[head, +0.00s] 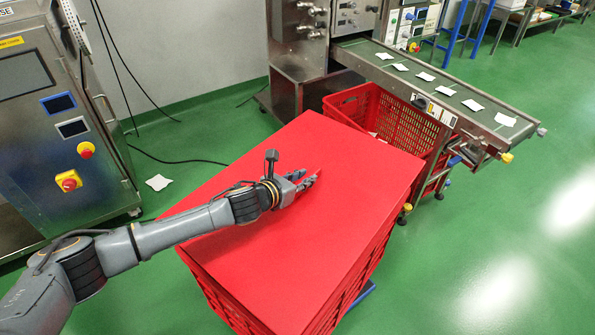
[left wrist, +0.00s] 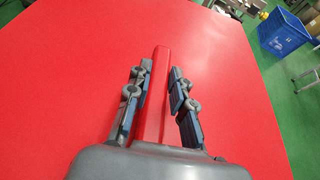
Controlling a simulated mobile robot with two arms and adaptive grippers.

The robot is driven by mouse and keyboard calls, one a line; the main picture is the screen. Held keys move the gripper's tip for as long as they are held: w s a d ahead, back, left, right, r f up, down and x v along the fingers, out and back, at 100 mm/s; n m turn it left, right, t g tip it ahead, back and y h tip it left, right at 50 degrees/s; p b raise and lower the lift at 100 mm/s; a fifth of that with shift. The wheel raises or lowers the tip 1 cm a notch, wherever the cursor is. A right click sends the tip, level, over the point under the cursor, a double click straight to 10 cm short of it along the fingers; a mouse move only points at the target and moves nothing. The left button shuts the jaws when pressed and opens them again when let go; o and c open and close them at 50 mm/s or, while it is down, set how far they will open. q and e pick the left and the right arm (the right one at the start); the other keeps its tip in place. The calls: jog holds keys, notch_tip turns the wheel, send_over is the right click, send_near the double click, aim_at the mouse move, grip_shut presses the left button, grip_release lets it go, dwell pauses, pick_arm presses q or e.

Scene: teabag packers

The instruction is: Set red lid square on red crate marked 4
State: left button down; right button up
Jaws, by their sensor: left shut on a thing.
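The red lid (head: 310,235) is a large flat panel lying over the top of a red crate (head: 225,300), whose slatted walls show below the lid's near and right edges. The lid also fills most of the left wrist view (left wrist: 70,90). My left gripper (head: 306,183) is over the middle of the lid, shut on its raised red handle bar (left wrist: 157,95), with one finger on each side. The lid hides the crate's rim, so I cannot tell whether it touches all round. I see no readable 4 on this crate. My right gripper is out of view.
Another red crate (head: 400,121) stands just behind, beside a conveyor (head: 450,92) carrying several white teabags. A steel machine (head: 60,130) stands at the left. A white packet (head: 158,182) lies on the floor. Green floor at the right is clear. A blue crate (left wrist: 283,32) shows far off.

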aim_at(303, 192)
pick_arm(q)
jog(key=shift+r, duration=0.15)
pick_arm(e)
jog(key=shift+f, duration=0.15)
